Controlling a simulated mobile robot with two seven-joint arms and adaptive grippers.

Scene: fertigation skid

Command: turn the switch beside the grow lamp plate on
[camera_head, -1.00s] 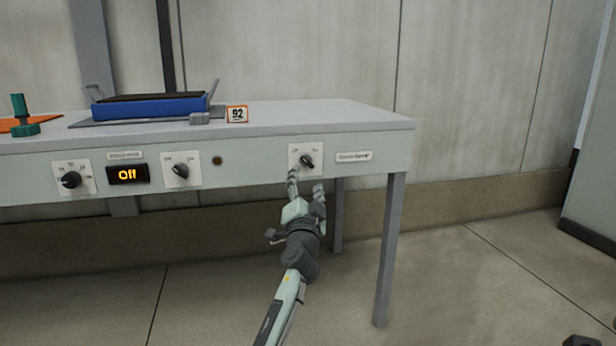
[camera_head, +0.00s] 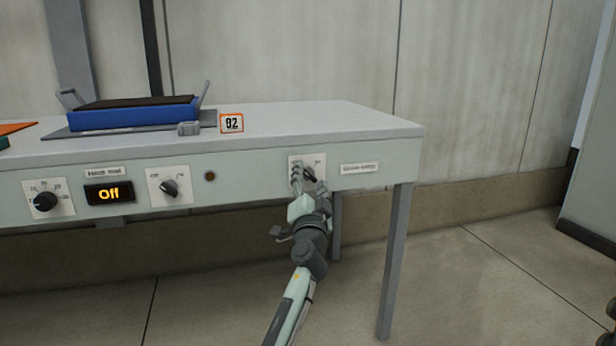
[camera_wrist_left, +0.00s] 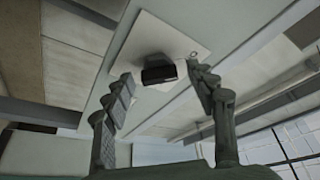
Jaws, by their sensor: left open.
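The grow lamp plate (camera_head: 360,168) is a small white label at the right of the bench's front panel. Just left of it is the switch (camera_head: 310,172), a black rotary knob on a white square plate, partly covered by my gripper. My left gripper (camera_head: 308,182) is open in front of the switch, fingers pointing at it. In the left wrist view the black knob (camera_wrist_left: 159,70) lies between and beyond the two open fingertips (camera_wrist_left: 162,88). I cannot tell whether the fingers touch it. My right gripper is not in view.
A blue tray-like device (camera_head: 135,116) and a "92" sign (camera_head: 232,123) stand on top.

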